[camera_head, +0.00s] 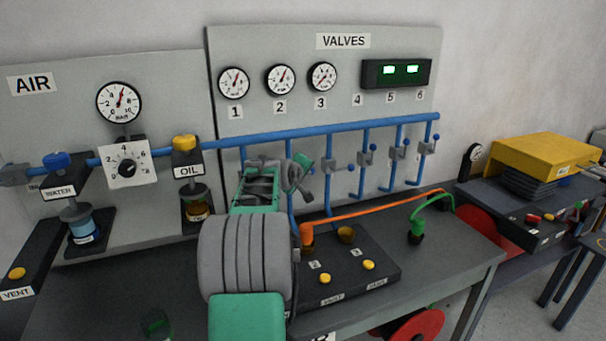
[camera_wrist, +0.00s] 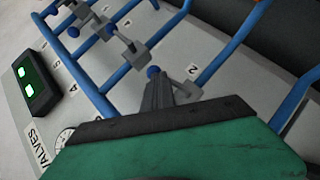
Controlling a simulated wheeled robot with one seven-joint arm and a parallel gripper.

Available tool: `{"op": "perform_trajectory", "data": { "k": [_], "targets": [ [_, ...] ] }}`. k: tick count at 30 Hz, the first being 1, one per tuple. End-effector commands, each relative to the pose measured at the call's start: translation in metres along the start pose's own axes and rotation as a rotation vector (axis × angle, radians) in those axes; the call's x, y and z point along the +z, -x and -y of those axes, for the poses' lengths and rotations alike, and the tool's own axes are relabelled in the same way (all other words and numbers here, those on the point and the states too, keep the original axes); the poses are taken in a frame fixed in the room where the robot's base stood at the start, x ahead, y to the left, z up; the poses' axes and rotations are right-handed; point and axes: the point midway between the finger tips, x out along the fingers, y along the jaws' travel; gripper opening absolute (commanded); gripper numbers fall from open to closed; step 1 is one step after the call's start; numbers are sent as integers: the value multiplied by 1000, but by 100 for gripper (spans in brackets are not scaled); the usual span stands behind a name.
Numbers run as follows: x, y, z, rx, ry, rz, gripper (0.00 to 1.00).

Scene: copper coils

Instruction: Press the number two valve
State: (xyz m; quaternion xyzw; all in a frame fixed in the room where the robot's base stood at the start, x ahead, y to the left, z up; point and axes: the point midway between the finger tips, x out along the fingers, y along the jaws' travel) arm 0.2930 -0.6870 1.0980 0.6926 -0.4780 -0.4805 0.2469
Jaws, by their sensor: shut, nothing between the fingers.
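The valves sit on the blue pipework under the VALVES panel, as grey blocks with blue knobs.
The number 3 valve (camera_head: 340,165) and several further valves stand to the right on the blue pipe (camera_head: 330,128). Below is a dark box (camera_head: 350,272) with yellow buttons, beside orange and green hoses. The OIL unit (camera_head: 187,172) stands left of my arm.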

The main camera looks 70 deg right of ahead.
Motion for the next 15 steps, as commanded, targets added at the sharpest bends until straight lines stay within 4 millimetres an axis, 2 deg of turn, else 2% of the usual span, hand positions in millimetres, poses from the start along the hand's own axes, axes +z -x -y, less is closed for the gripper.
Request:
{"op": "perform_trajectory", "data": {
  "k": [3,15],
  "targets": [
    [-1,1,6,-1,1,0,0],
    [-2,8,5,1,1,-1,0]
  ]
}}
